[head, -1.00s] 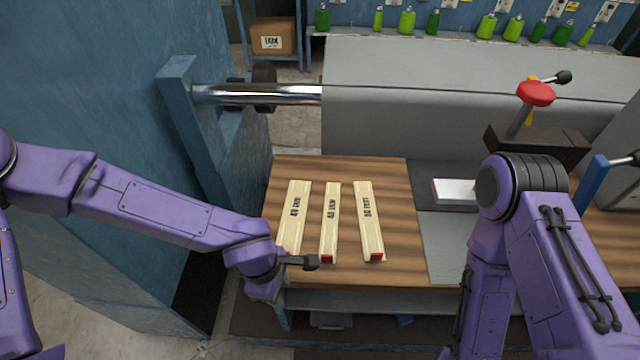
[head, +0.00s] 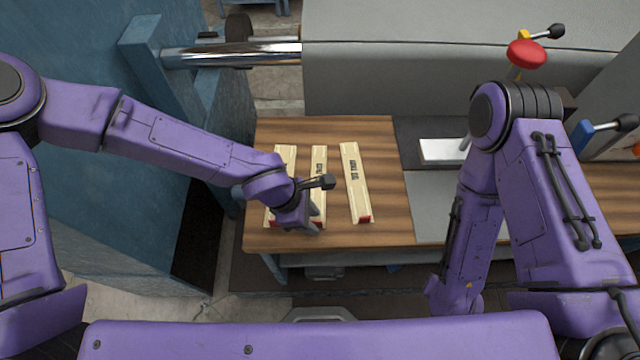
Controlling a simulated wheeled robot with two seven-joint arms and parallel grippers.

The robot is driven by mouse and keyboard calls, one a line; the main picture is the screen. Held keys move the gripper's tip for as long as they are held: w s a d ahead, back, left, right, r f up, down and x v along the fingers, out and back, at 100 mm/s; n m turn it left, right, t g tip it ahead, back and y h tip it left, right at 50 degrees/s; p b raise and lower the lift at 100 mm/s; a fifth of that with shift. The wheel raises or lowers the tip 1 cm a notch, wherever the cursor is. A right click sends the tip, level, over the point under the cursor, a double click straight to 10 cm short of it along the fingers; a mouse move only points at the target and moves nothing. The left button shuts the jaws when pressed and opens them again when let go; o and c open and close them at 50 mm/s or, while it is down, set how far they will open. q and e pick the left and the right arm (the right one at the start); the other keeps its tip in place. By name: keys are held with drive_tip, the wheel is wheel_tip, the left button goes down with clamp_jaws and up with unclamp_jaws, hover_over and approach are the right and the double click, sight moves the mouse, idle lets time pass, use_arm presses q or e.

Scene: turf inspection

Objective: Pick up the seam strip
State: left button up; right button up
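Three pale cream strips with dark printed labels lie side by side on the wooden table top (head: 375,135): a left strip (head: 285,157), a middle strip (head: 319,158) and a right strip (head: 355,185). The right strip is in full view with a red near end. My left gripper (head: 311,222) hangs over the near parts of the left and middle strips and hides much of them. I cannot tell whether its fingers touch a strip, or whether they are open or shut. My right arm stands at the right; its gripper does not show.
A blue frame (head: 150,50) with a shiny metal roller (head: 230,54) stands at the back left. A large grey sheet (head: 400,70) rises behind the table. A red knob (head: 527,53) and a pale block (head: 443,151) are at the right. Bare wood lies right of the strips.

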use_arm(q)
drive_tip(key=shift+d+f, duration=0.2)
drive_tip(key=shift+d, duration=0.1)
drive_tip(key=shift+a, duration=0.15)
clamp_jaws()
